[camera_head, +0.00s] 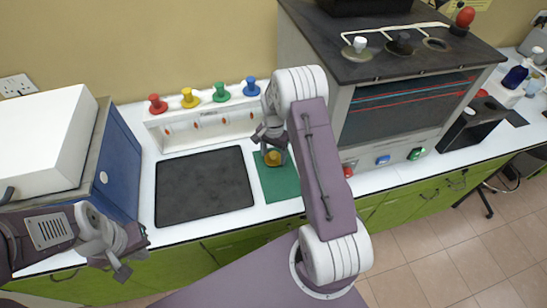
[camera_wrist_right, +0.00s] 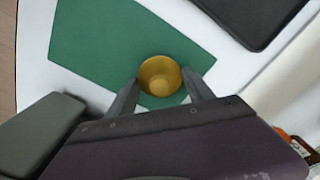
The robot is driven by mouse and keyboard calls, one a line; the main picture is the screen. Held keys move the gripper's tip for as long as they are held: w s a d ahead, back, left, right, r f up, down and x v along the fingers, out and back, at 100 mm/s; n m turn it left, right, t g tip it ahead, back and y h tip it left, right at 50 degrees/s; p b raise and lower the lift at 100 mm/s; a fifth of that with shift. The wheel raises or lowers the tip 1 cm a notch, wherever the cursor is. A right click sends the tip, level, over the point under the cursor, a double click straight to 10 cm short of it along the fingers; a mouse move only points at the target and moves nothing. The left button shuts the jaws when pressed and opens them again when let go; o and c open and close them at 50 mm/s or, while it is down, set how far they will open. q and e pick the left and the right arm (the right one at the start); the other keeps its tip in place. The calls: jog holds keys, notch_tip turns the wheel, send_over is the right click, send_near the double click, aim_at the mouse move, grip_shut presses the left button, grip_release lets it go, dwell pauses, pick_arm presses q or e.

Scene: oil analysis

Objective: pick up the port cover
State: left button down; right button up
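A brass-yellow cup (camera_head: 273,158) stands on the green mat (camera_head: 285,188). My right gripper (camera_head: 272,140) is just above it, pointing down. In the right wrist view the cup (camera_wrist_right: 160,76) lies between the two spread fingertips of my right gripper (camera_wrist_right: 160,78), close to both; I cannot tell whether they touch it. On top of the grey machine are a cover with a white knob (camera_head: 358,46), one with a dark knob (camera_head: 402,43) and a round port (camera_head: 436,44) that looks uncovered. My left gripper (camera_head: 122,268) is low at the left, away from these; its finger opening is unclear.
A black mat (camera_head: 204,187) lies left of the green one. Behind them a white rack (camera_head: 208,123) bears several coloured knobs. A blue-and-white device (camera_head: 117,165) stands at the left. The grey machine (camera_head: 385,130) stands to the right, beyond my right arm.

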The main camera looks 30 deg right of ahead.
jog(key=shift+c, duration=1)
jog(key=shift+w, duration=0.1)
